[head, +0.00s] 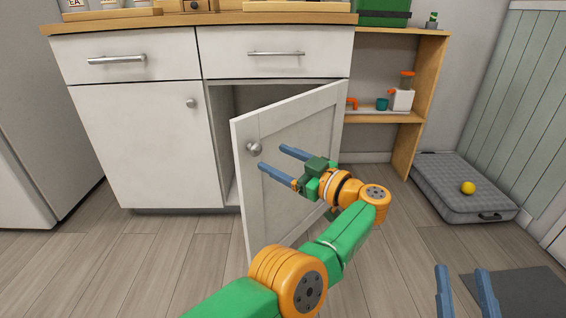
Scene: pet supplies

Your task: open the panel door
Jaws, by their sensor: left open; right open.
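The white panel door (310,120) of the lower right cabinet stands partly open in the head view. Its free left edge is swung out toward me, and its hinge side is at the right. A dark gap into the cabinet (225,130) shows left of it. A round metal knob (254,148) sits near the door's upper left corner. My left gripper (271,159) is open in front of the door's face, its fingertips just right of and slightly below the knob, with nothing between them. Whether a finger touches the door is unclear. My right gripper (463,270) is open and empty at lower right.
The closed left door (145,150) and two drawers (275,55) are beside and above. An open shelf (385,118) stands right of the cabinet. Floor in front is mostly clear.

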